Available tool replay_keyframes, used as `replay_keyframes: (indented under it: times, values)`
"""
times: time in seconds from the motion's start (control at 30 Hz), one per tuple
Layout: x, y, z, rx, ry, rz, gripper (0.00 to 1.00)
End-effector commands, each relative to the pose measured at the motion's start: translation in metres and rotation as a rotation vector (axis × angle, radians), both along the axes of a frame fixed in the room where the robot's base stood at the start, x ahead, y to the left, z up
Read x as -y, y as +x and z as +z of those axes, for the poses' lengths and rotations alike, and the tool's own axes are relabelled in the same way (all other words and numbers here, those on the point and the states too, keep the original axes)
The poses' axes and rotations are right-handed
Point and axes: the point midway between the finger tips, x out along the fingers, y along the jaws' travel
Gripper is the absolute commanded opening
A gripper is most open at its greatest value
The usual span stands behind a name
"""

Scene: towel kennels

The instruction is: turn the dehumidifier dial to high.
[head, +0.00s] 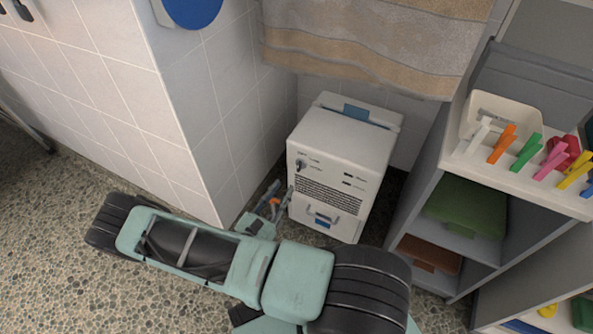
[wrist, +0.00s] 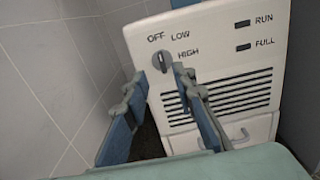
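The dehumidifier (head: 345,143) is a white box on the floor in the corner, with a black-slotted grille and a pull handle low on its front. Its dial (head: 300,164) is a small grey knob at the upper left of the front. In the wrist view the dial (wrist: 162,62) sits below the OFF and LOW labels and left of HIGH. Its pointer stands nearly upright, near OFF, and not at HIGH. My gripper (wrist: 160,82) is open and empty, with its fingertips just below and either side of the dial in the picture. I see no contact.
A tiled wall (head: 210,100) stands close on the left. A grey shelf unit (head: 425,205) stands on the right, with coloured pegs (head: 525,152) on top. A striped towel (head: 375,40) hangs above the dehumidifier.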

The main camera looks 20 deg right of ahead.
Motion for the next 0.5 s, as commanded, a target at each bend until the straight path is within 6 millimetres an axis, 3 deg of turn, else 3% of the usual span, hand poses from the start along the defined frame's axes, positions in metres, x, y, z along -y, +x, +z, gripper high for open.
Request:
replay_keyframes:
  times: [0.3, 0.5]
  values:
    - [0.048, 0.036, -0.001, 0.002, -0.001, -0.005, 0.25]
    - [0.069, 0.053, 0.0, 0.001, 0.0, -0.004, 0.25]
